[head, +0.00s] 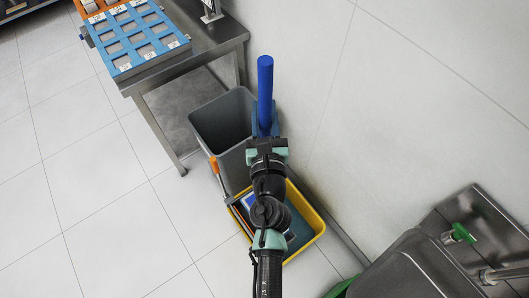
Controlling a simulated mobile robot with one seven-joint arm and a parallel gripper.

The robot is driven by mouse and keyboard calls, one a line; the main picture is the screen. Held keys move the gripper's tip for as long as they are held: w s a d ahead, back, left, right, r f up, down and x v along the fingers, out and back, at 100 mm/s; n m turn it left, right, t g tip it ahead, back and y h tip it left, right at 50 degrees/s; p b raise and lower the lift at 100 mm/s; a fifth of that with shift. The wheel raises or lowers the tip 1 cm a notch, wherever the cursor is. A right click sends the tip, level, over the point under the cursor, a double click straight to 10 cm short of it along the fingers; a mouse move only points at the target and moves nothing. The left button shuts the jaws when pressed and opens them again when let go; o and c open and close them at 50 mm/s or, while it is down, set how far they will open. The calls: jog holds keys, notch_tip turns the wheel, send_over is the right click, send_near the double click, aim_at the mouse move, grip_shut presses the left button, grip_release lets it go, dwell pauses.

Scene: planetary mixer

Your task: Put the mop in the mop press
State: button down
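A blue pole (265,88), which looks like the mop's handle, stands up by the wall at the centre of the head view. My gripper (265,130) is at the pole's lower visible part, with darker blue pieces close on both sides of it. My wrist hides the contact, so whether the fingers are closed on it is unclear. The mop's head is not visible. A yellow bucket (312,222) stands below my arm. Grey and blue parts and an orange-tipped lever (214,166) at the bucket look like the mop press, largely covered by my arm.
A grey bin (205,122) stands just left of my gripper, behind the bucket. A steel table (213,42) with a blue compartment tray (118,62) is at the upper left. A steel sink unit (410,270) is at the lower right. The tiled floor on the left is clear.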

notch_tip(320, 180, down, 13)
jog(key=b, duration=1.1)
jog(key=shift+b, duration=0.4)
jog(key=shift+w+f, duration=0.1)
jog(key=shift+f, duration=0.05)
jog(key=shift+f, duration=0.15)
jog(key=c, duration=0.6)
grip_release()
jog(key=s+b, duration=0.1)
jog(key=s, duration=1.1)
jog(key=shift+d+b, duration=0.3)
jog(key=shift+b, duration=0.1)
